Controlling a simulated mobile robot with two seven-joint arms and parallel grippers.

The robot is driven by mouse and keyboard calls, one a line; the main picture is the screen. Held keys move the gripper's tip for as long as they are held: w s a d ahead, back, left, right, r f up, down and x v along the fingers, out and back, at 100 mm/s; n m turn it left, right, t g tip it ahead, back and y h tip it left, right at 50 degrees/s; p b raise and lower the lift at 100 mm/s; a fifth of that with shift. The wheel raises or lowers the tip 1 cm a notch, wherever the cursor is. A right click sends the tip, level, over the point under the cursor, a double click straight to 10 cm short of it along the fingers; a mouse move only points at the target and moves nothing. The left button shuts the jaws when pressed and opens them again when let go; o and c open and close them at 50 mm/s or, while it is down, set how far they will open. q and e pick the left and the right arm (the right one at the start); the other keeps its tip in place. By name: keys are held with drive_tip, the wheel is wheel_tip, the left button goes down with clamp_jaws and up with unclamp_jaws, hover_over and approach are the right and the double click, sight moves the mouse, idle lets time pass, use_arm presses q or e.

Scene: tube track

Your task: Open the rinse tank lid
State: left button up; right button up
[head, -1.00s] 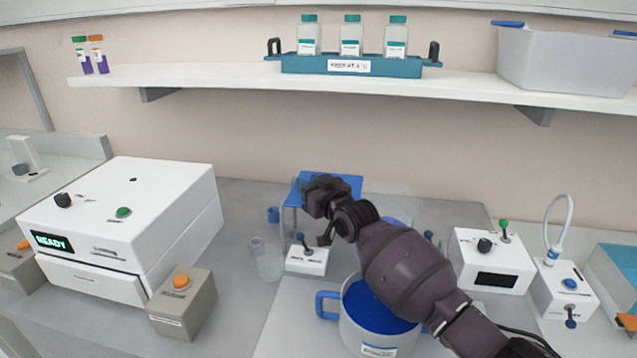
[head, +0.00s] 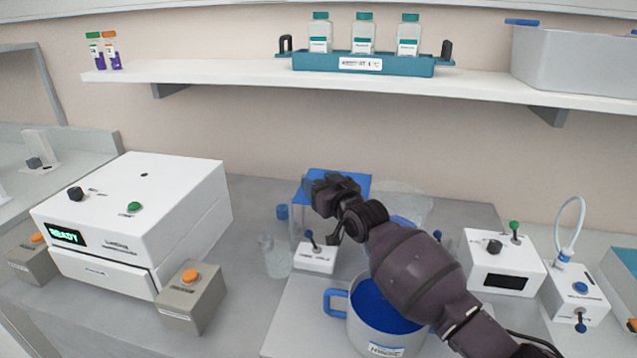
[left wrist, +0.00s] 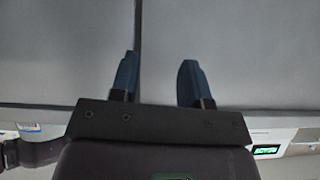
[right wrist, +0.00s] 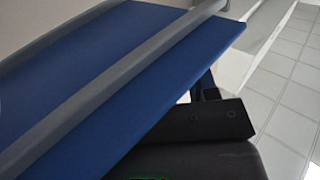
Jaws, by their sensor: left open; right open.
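A clear-sided tank with a flat blue lid (head: 350,181) stands at the back of the bench in the head view. The lid lies flat, and my right gripper (head: 331,205) is in front of it, hiding part of the tank. In the right wrist view, a large blue panel (right wrist: 150,85) with a grey bar across it fills much of the picture, close to the gripper. Only one right finger shows there; contact cannot be told. The right jaws are open, with nothing seen held. My left gripper (left wrist: 157,78) is open and empty over grey surfaces in the left wrist view.
A blue-handled pot (head: 380,325) with a blue inside stands under my right forearm. A small lever box (head: 316,258) and a clear beaker (head: 276,258) are near the tank. A white machine (head: 135,215) stands left, and a switch box (head: 503,262) right.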

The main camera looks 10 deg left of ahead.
drive_tip(key=p+v, duration=0.1)
drive_tip(key=v, duration=0.6)
idle(0.3)
